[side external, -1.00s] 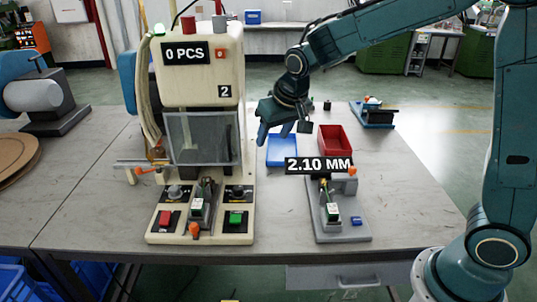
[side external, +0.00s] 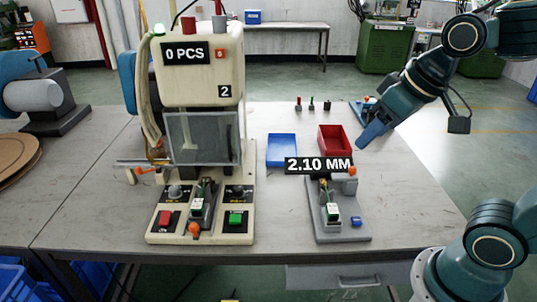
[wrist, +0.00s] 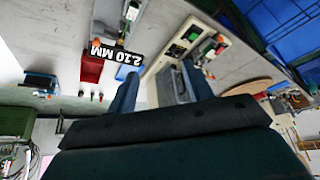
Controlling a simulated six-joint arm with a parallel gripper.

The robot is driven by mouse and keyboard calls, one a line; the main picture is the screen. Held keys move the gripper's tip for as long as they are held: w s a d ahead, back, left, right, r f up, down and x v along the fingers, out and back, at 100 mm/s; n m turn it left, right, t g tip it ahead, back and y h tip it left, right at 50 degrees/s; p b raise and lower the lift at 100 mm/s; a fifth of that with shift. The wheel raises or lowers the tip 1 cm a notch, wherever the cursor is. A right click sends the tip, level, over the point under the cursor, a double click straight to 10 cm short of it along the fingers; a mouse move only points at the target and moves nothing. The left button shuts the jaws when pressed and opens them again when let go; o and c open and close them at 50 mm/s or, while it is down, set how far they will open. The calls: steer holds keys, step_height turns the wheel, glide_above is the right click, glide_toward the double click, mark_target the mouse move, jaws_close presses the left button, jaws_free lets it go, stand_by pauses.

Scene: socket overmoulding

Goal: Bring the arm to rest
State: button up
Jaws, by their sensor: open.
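My gripper (side external: 374,133) is at the right side of the table in the side view, raised near the red bin and pointing down and left. In the wrist view its two blue fingers (wrist: 160,85) stand well apart with nothing between them. The gripper is open and empty. My arm is folded back toward its base at the right.
The moulding machine (side external: 200,70) stands at left. A gauge fixture (side external: 340,225) labelled 2.10 MM sits right of it. Behind are a blue tray (side external: 282,162), a red bin (side external: 322,140) and several small coloured pegs (side external: 312,104). The table's right front is clear.

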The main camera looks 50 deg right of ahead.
steer(key=shift+n, duration=0.3)
steer(key=s, duration=0.3)
steer(key=s+f, duration=0.1)
steer(key=s, duration=0.1)
steer(key=shift+s, duration=0.35)
